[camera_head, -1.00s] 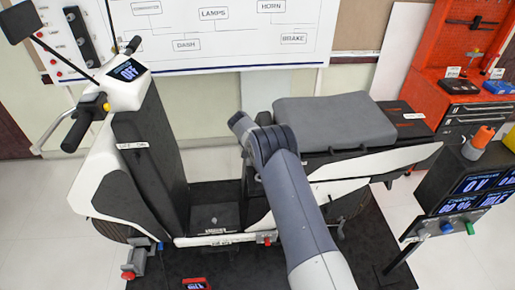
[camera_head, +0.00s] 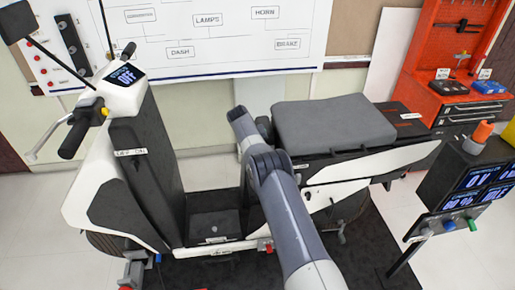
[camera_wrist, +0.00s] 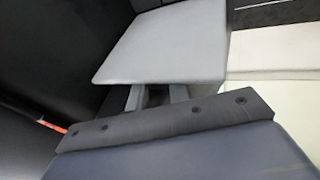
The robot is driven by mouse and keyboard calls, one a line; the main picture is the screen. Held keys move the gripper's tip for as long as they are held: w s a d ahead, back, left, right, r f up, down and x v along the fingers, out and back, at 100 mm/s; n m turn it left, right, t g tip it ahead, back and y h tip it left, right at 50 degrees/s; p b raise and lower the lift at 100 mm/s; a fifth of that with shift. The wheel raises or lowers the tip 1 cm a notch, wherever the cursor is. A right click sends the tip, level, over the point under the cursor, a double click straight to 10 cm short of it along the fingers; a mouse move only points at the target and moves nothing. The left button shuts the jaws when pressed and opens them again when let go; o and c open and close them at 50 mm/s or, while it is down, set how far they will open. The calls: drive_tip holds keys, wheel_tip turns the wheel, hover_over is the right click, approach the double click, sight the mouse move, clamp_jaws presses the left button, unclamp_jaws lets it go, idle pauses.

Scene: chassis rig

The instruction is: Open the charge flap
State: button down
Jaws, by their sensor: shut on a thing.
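The white and black scooter (camera_head: 90,205) stands across the head view, with its grey seat (camera_head: 333,135) at the right. My grey arm crosses in front of the scooter's body below the seat and hides part of it. My gripper is behind the arm in the head view. In the wrist view my gripper (camera_wrist: 160,95) shows as a dark bar with bolts and two short pieces reaching forward. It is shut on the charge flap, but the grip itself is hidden. A flat grey panel (camera_wrist: 165,45) lies just past it; I cannot tell for sure whether this is the flap.
A black stand with displays (camera_head: 465,185) is at the right, near the scooter's rear. A red tool bench (camera_head: 465,95) stands behind it. A wiring board (camera_head: 215,35) hangs on the back wall.

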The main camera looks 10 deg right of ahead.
drive_tip(key=shift+a+f, duration=0.1)
drive_tip(key=shift+f, duration=0.1)
drive_tip(key=c, duration=1.4)
unclamp_jaws()
drive_tip(key=shift+r, duration=0.1)
drive_tip(key=b+v, duration=0.1)
drive_tip(key=v, duration=0.9)
drive_tip(key=shift+s+a+r+b, duration=0.1)
drive_tip(key=shift+r+b, duration=0.25)
drive_tip(key=shift+f, duration=0.1)
drive_tip(key=p+x, duration=0.1)
drive_tip(key=x, duration=0.9)
drive_tip(key=shift+f+p, duration=0.2)
drive_tip(key=shift+p, duration=0.2)
drive_tip(key=shift+r, duration=0.1)
